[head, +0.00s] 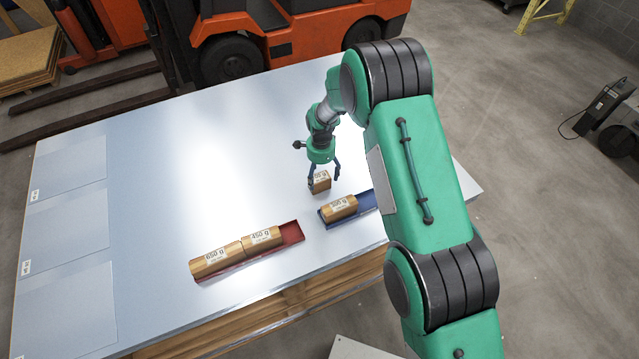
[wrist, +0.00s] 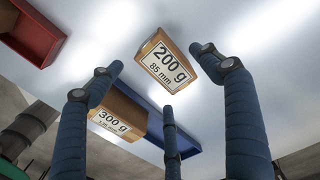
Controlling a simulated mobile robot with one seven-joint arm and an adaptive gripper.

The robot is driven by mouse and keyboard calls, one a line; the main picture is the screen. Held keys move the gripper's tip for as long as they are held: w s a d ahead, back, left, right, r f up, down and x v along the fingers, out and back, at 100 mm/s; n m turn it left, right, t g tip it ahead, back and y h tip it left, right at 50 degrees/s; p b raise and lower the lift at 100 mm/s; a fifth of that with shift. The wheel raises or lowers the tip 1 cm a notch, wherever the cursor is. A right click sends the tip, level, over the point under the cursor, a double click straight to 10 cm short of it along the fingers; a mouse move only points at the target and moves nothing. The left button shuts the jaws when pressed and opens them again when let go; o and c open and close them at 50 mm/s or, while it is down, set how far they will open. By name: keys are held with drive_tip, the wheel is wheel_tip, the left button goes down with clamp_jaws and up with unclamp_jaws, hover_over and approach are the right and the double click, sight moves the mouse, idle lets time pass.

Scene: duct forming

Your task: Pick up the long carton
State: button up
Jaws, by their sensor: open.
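The longest carton in sight is the brown 650 g carton (head: 215,261), lying in the red tray (head: 293,232) at the front of the table. A shorter 450 g carton (head: 262,238) lies end to end with it there. My gripper (head: 324,176) is well to the right of both, open above a small 200 g carton (head: 320,184). In the wrist view this 200 g carton (wrist: 166,62) shows between and beyond the spread fingers (wrist: 160,78); I see no grip on it. The 650 g carton is not visible in the wrist view.
A 300 g carton (head: 339,208) lies in the blue tray (head: 366,200), close to my gripper on the right. Several flat grey sheets (head: 65,220) lie along the table's left side. The middle of the metal table (head: 180,170) is clear. An orange forklift (head: 265,38) stands behind.

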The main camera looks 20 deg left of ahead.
sight(321, 180)
drive_tip(key=shift+f, duration=0.4)
drive_tip(key=shift+f, duration=0.1)
drive_tip(key=shift+w+f, duration=0.1)
drive_tip(key=shift+f, duration=2.4)
drive_tip(key=c, duration=1.4)
drive_tip(key=shift+r, duration=0.15)
drive_tip(key=shift+r, duration=4.9)
